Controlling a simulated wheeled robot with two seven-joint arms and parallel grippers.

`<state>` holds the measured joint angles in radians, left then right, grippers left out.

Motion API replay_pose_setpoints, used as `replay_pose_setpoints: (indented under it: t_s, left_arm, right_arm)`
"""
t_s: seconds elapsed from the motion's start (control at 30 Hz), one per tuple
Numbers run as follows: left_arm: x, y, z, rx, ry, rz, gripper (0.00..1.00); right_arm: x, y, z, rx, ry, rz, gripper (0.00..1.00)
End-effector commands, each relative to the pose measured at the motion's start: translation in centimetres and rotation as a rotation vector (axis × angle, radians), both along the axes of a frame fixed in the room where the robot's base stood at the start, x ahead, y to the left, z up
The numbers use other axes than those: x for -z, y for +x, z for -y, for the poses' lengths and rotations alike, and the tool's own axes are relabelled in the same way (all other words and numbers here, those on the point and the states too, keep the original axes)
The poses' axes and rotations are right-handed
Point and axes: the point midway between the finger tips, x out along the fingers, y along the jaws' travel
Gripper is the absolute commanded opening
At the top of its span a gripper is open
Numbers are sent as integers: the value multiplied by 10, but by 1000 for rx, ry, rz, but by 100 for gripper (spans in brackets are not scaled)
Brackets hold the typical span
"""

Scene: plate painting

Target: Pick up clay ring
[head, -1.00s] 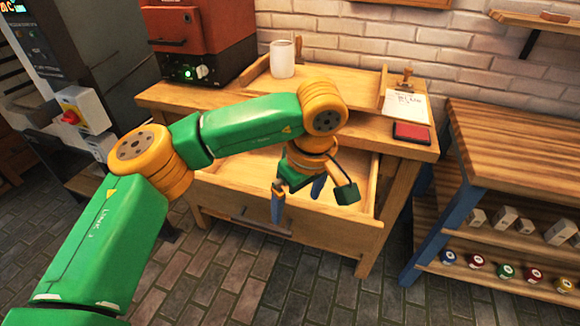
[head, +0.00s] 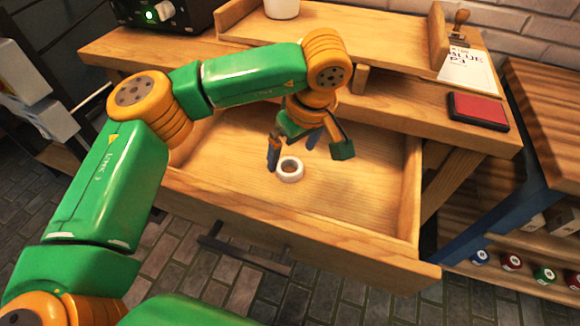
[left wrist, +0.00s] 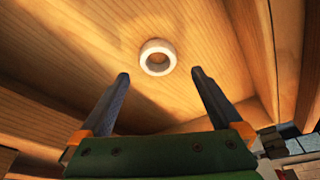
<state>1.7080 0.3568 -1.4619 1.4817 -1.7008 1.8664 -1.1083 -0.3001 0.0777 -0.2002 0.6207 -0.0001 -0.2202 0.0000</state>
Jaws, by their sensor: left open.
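The clay ring (head: 290,170) is a small white ring lying flat on the floor of the open drawer (head: 345,205). In the left wrist view the ring (left wrist: 158,57) sits beyond the fingertips, roughly centred between them. My left gripper (head: 292,150) is over the drawer, close to the ring, with its fingers apart and nothing between them. In the left wrist view its two dark fingers (left wrist: 160,76) are spread wide. Whether a finger touches the ring cannot be told. My right gripper is not in view.
The drawer's front panel (head: 300,232) and right side wall (head: 412,190) stand up around its floor. On the desk are a red ink pad (head: 478,110), a stamp (head: 459,20), a paper card (head: 467,68) and a white cup (head: 282,8). A shelf (head: 550,120) stands at the right.

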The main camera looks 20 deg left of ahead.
Motion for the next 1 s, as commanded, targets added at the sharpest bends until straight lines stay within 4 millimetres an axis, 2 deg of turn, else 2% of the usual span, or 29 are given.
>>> replay_pose_setpoints:
  t_s: [0.23, 0.47, 0.5, 0.8, 1.0]
  left_arm:
    - [44, 8, -7, -2, 0, -2, 100]
    - [49, 9, -8, 1, 0, 0, 100]
    - [49, 9, -8, 1, 0, 0, 97]
    - [48, 9, -8, 1, 0, 1, 17]
    - [48, 10, -8, 1, 0, 1, 17]
  right_arm:
    - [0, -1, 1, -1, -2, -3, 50]
    - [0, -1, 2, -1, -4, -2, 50]
    - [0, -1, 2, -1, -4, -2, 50]
    - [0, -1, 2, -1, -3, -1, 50]
    - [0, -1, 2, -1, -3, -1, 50]
